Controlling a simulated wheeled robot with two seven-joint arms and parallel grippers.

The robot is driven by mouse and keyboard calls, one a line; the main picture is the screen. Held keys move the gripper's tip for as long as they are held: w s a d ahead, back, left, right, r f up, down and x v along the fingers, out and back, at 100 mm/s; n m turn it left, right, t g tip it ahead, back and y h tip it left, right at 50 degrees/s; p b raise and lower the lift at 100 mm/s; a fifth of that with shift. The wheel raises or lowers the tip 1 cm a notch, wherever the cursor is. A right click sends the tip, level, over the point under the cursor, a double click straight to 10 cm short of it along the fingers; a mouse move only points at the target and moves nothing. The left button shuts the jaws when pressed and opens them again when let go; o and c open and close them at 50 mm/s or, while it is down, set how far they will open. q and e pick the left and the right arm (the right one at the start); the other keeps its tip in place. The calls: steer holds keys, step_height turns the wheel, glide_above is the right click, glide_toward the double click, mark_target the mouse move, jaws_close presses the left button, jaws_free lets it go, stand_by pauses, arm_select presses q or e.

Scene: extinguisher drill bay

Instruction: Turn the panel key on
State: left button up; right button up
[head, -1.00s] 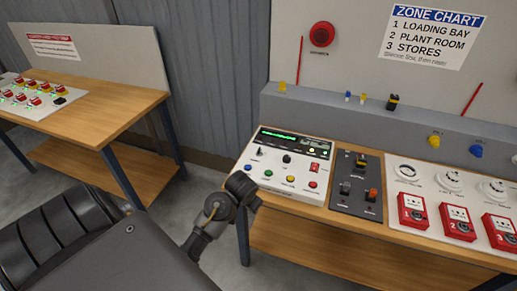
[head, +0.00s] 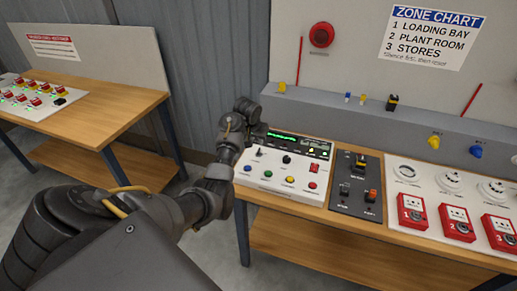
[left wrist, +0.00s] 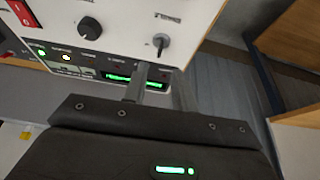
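The white alarm panel (head: 270,175) has a lit green display (head: 282,137), a row of coloured buttons and a black knob (head: 286,159). The panel key (head: 257,152) is small, at the panel's upper left. In the left wrist view, the grey key (left wrist: 161,42) stands in its switch, and the knob (left wrist: 90,25) is left of it. My left gripper (left wrist: 160,88) is open, with an empty gap between two grey fingers. Its fingertips are near the key but apart from it. In the head view, my left wrist reaches the panel's left edge. My right gripper is not in view.
A dark switch plate (head: 355,185) lies right of the panel, then red numbered call points (head: 412,212). A grey ledge (head: 340,112) with small parts runs behind. Another wooden table (head: 110,110) stands at left, with a floor gap between.

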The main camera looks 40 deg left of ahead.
mark_target(259, 152)
arm_select(q)
steer(key=x, duration=0.8)
steer(key=shift+f, duration=0.15)
steer(key=shift+a, duration=0.1)
jaws_close()
